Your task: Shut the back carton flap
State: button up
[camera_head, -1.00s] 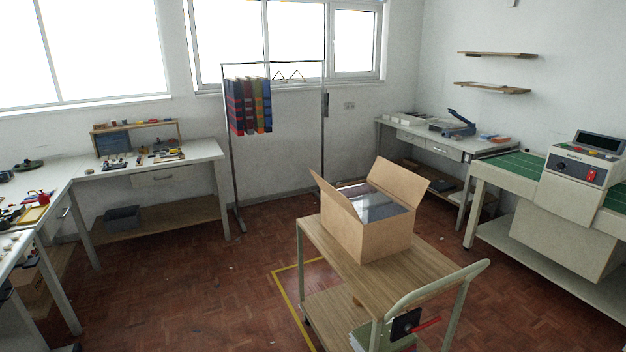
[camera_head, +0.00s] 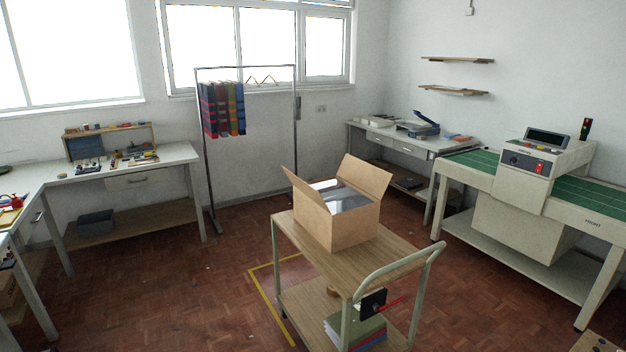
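An open cardboard carton (camera_head: 351,228) stands on the wooden top of a trolley (camera_head: 388,258). One flap (camera_head: 364,181) stands up at its back right, leaning outward. Another flap (camera_head: 303,192) stands up along its left side, also tilted outward. Something dark and shiny, like clear film or folded goods, shows inside the carton. No flap lies over the opening. My gripper does not show in this view.
The trolley has a pale green handle (camera_head: 402,268) at its front right and books on its lower shelf. A garment rack (camera_head: 297,140) stands behind. A green-topped machine table (camera_head: 470,167) is at the right, benches at the left. Parquet floor (camera_head: 190,300) is open left of the trolley.

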aim_at(312, 193)
jog(key=k, duration=0.55)
jog(key=u, duration=0.2)
jog(key=i, duration=0.9)
jog(key=u, duration=0.25)
jog(key=i, duration=2.3)
jog(key=z, duration=0.65)
